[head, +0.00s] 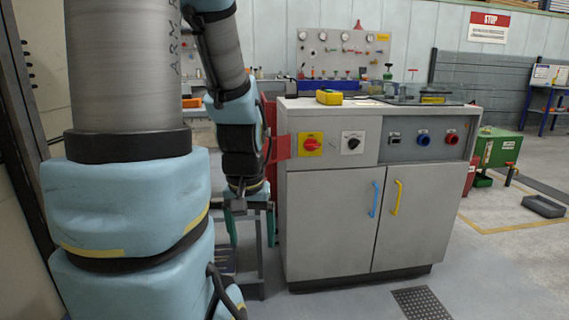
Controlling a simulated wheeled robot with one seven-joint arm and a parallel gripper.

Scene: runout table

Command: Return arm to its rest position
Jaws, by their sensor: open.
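My arm hangs down at the left of the head view, with its upper links close to the camera and its forearm bent downward. My gripper (251,228) is at its lower end, pointing down, left of the grey cabinet (328,215). It is open, and I see nothing held between its fingers.
A yellow device (329,97) lies on top. A green machine (497,148) and a grey tray (543,206) stand at right. A floor grate (423,303) lies in front.

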